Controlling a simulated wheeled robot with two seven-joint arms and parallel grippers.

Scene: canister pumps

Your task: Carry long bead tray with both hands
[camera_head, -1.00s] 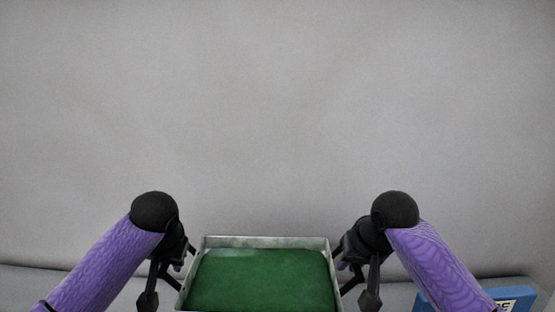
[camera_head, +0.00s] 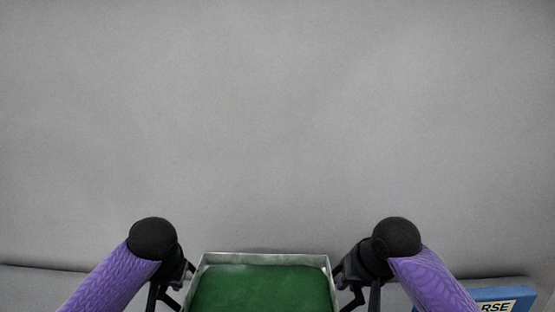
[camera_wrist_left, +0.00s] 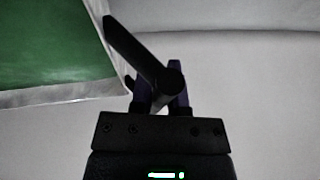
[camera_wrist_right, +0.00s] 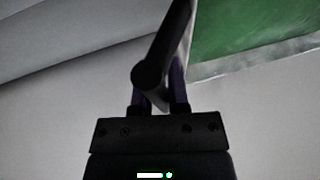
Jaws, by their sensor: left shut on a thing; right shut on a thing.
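The bead tray (camera_head: 262,289) has a green inside and a pale metal rim, and its near end is cut off by the bottom of the head view. My left gripper (camera_head: 180,282) is at its left side, shut on the tray. My right gripper (camera_head: 345,282) is at its right side, shut on the tray. The tray's corner also shows in the left wrist view (camera_wrist_left: 50,50), left of the dark fingers, and in the right wrist view (camera_wrist_right: 250,30), right of the fingers. The exact contact of the fingertips is hidden. No separate beads can be made out.
A plain grey wall (camera_head: 280,120) fills the background.

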